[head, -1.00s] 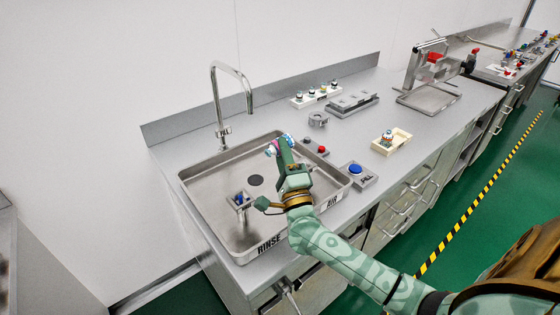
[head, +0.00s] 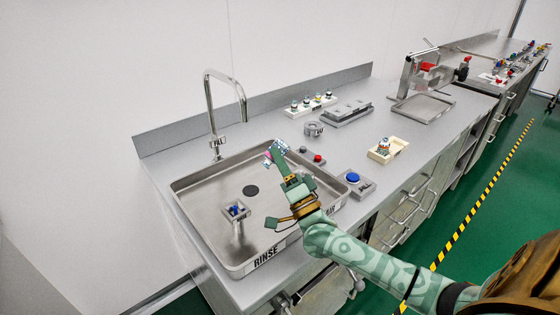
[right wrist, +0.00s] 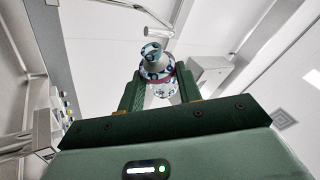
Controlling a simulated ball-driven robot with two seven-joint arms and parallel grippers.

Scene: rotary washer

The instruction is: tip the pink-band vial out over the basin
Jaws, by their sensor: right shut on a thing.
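The pink-band vial (head: 270,155) is held over the right back part of the steel basin (head: 212,198). It looks tilted in the head view, but its exact angle is hard to tell. My right gripper (head: 277,153) is shut on the vial. In the right wrist view the vial (right wrist: 158,74) sits between the two green fingers, with a patterned white-and-blue body and a pink band. Whether anything is coming out of it cannot be seen. My left gripper is not in view.
A faucet (head: 213,115) stands behind the basin. A small holder with a blue part (head: 236,210) stands in the basin. Right of the basin are a red button (head: 318,159), a blue button (head: 353,178) and a cream tray (head: 390,148). A vial rack (head: 310,105) stands at the back.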

